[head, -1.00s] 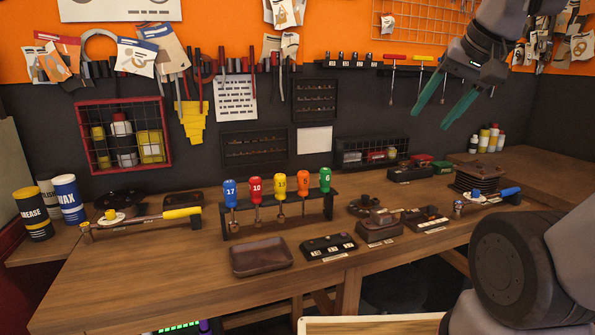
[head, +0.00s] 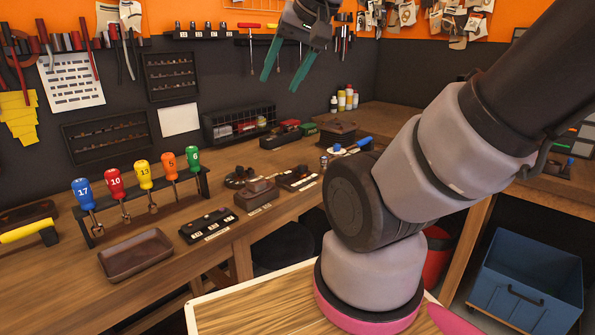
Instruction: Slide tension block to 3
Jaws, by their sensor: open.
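My gripper (head: 281,84) is open and empty, with its two green fingers pointing down. It appears high in the picture in front of the dark wall, above the back of the bench, and touches nothing. I cannot tell for sure which thing is the tension block. A black block with small knobs and white labels (head: 207,226) lies near the bench's front edge. A brown block (head: 256,194) sits right of it, and a dark labelled holder (head: 298,178) is further right. A blue-handled tool (head: 349,147) rests at the back right. The numbers on the labels are too small to read.
Numbered coloured drivers stand in a black rack (head: 150,208) at left. A brown tray (head: 135,254) lies in front of it. A wire basket (head: 238,122) and small bottles (head: 344,101) stand at the back. A blue bin (head: 527,280) is on the floor at right.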

